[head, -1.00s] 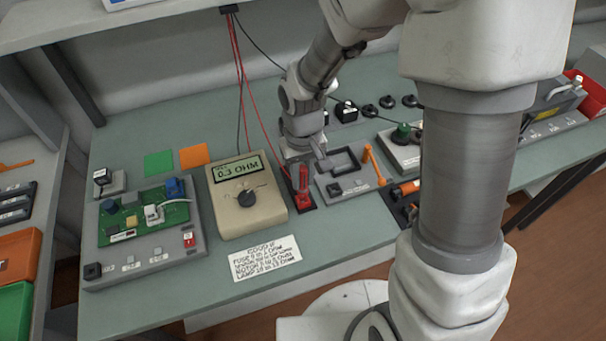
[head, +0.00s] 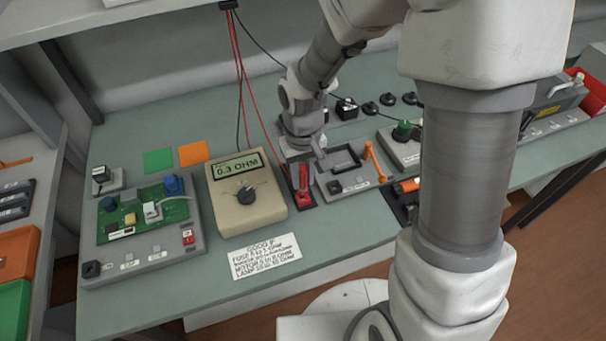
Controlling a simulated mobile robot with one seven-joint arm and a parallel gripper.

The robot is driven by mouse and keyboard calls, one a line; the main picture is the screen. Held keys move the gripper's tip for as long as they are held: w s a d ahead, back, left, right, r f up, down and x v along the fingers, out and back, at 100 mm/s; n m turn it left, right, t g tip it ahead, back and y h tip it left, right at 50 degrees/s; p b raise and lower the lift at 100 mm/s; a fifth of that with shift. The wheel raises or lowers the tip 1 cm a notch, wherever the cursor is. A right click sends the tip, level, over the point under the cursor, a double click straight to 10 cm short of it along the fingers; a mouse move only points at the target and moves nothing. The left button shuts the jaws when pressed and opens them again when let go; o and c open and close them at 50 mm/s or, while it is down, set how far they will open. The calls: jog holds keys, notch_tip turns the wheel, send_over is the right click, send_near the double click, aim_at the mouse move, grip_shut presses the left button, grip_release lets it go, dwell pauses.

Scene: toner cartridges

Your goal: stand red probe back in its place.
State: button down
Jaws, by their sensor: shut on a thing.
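The red probe (head: 304,180) stands upright at the small dark holder (head: 301,200), just right of the meter. My gripper (head: 301,165) is at the probe's upper part, shut on it, with the arm coming down from behind. The fingertips are small and partly hidden in this view. A red lead (head: 263,120) hangs from the shelf edge down to the probe. I cannot tell whether the probe's lower end is fully inside the holder.
The beige meter (head: 240,217), reading 0.3 OHM, stands close on the left. A grey fixture with an orange lever (head: 374,160) is close on the right. A circuit board station (head: 141,250) is at far left. The front bench by the white card (head: 265,256) is clear.

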jog(key=shift+f+b, duration=0.45)
jog(key=shift+f, duration=0.2)
jog(key=shift+f+b, duration=0.65)
jog(key=shift+f, duration=0.1)
dwell(0.8)
jog(key=c, duration=0.6)
grip_release()
notch_tip(320, 180, up, 18)
jog(key=p, duration=0.2)
jog(key=shift+f+p, duration=0.25)
jog(key=shift+p, duration=0.05)
jog(key=s+d+r+m+t, duration=0.1)
jog(key=s+d+r+t, duration=0.1)
jog(key=s+d, duration=0.1)
jog(key=s+d+r+m+t, duration=0.1)
jog(key=s+d+r, duration=0.2)
jog(key=s+d, duration=0.1)
jog(key=s+d+r+m+t, duration=0.1)
jog(key=s+d+r+t, duration=0.1)
jog(key=s, duration=0.3)
jog(key=shift+s+d+r+t, duration=0.1)
jog(key=shift+d+r+t, duration=0.2)
jog(key=shift+d+r, duration=0.4)
